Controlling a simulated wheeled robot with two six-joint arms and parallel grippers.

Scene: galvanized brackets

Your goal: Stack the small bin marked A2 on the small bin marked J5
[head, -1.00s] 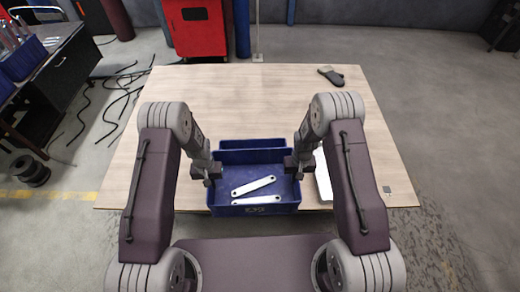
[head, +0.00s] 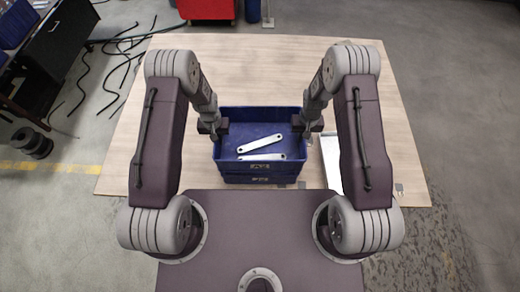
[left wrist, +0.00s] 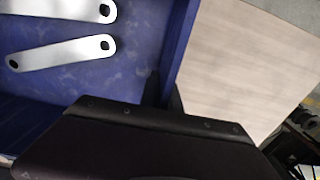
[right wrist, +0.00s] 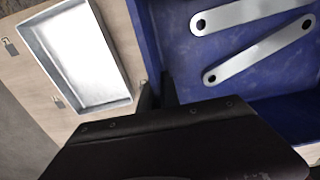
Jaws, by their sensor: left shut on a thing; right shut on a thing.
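A blue small bin (head: 232,166) holding two flat galvanized brackets (head: 260,144) is between my grippers in the head view. A second blue bin (head: 235,180) shows directly below its front wall. The upper bin looks level and lined up over the lower one; I cannot tell whether they touch. Both front labels are too small to read surely. My left gripper (head: 220,128) is shut on the upper bin's left wall, also seen in the left wrist view (left wrist: 182,40). My right gripper (head: 300,124) is shut on its right wall, also seen in the right wrist view (right wrist: 146,35).
The bins stand near the front edge of a wooden table (head: 260,70). A shallow white-grey tray (head: 331,160) lies close to their right, and in the right wrist view (right wrist: 112,95). The table behind and left of the bins is clear.

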